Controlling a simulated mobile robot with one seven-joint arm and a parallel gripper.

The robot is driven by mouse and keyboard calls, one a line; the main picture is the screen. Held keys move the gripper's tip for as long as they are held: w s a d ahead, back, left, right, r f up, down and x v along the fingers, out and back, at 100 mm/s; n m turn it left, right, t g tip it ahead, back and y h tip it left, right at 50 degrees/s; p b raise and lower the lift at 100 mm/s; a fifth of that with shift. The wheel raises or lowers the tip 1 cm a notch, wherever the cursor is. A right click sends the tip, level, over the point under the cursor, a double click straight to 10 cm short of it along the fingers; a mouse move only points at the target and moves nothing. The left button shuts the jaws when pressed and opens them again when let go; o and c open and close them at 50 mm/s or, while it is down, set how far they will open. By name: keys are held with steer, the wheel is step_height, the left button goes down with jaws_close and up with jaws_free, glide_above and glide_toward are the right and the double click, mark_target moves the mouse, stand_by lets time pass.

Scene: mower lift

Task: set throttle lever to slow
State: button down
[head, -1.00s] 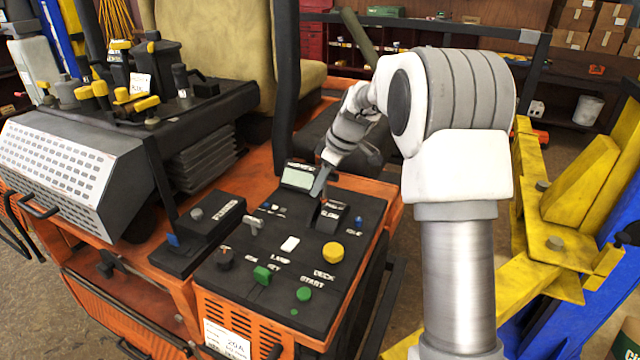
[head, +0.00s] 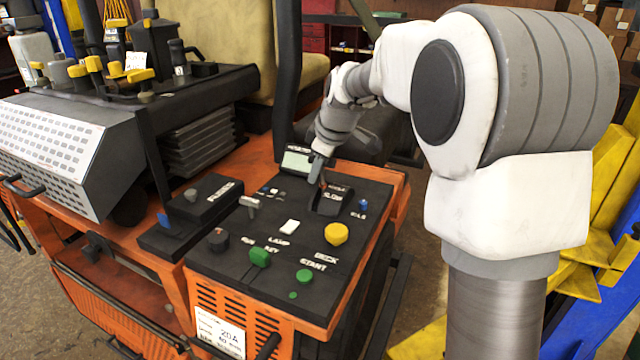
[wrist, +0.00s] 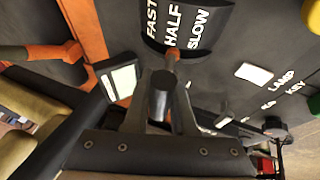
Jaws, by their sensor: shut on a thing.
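The throttle housing (head: 333,201) is a dark raised block on the black control panel (head: 270,215). In the wrist view the housing (wrist: 190,42) carries the white words FAST, HALF and SLOW. The throttle lever has a dark round knob (wrist: 160,95) and a reddish stem (wrist: 171,66), which meets the housing near HALF. My gripper (wrist: 160,108) has a finger on each side of the knob and is shut on it. In the head view my gripper (head: 317,170) comes down at the housing's far left edge; the knob is hidden there.
A small display (head: 297,160) stands close behind my gripper. A yellow deck knob (head: 336,233), a green start button (head: 304,276), a green knob (head: 260,257) and a grey-handled switch (head: 250,205) stand on the panel. A dark upright post (head: 287,75) rises behind.

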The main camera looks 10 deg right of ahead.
steer(key=shift+s+a+f+n+t+h+b, duration=0.2)
steer(key=shift+s+a+t+h+b, duration=0.25)
steer(key=shift+b, duration=0.7)
steer(key=shift+s+a+f+n+t+h+b, duration=0.15)
steer(key=shift+s+a+t+h+b, duration=0.3)
steer(key=shift+b, duration=0.65)
steer(key=shift+s+y+b, duration=0.3)
steer(key=shift+s, duration=0.05)
steer(key=shift+s+a, duration=0.1)
steer(key=shift+s, duration=0.05)
steer(key=c, duration=0.7)
jaws_free()
steer(key=shift+c, duration=0.2)
steer(key=p+v, duration=0.1)
steer(key=v, duration=1.6)
steer(key=shift+s+p, duration=0.2)
steer(key=shift+p, duration=0.1)
